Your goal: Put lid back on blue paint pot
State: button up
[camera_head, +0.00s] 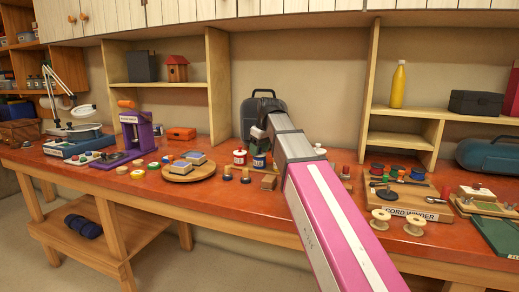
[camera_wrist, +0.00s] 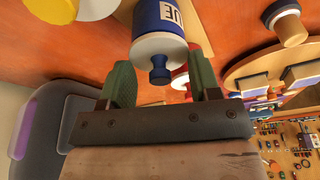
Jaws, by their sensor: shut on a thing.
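The blue paint pot (camera_head: 259,161) stands on the red bench, just below my gripper (camera_head: 258,142). In the wrist view the blue paint pot (camera_wrist: 158,15) shows its white label with the letters "UE". The white lid (camera_wrist: 148,47) with a dark blue knob (camera_wrist: 159,75) is at the pot's mouth.
A red pot (camera_head: 239,158) stands close left of the blue one. A round wooden turntable (camera_head: 178,177) is further left. A dark case (camera_head: 262,104) stands behind my gripper. Small knobbed pieces (camera_head: 227,173) sit in front. The cord winder board (camera_head: 410,205) is at right.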

dwell(0.8)
jog(key=o, duration=1.2)
jog(key=shift+r, duration=3.45)
grip_shut()
jog(key=shift+f, duration=2.3)
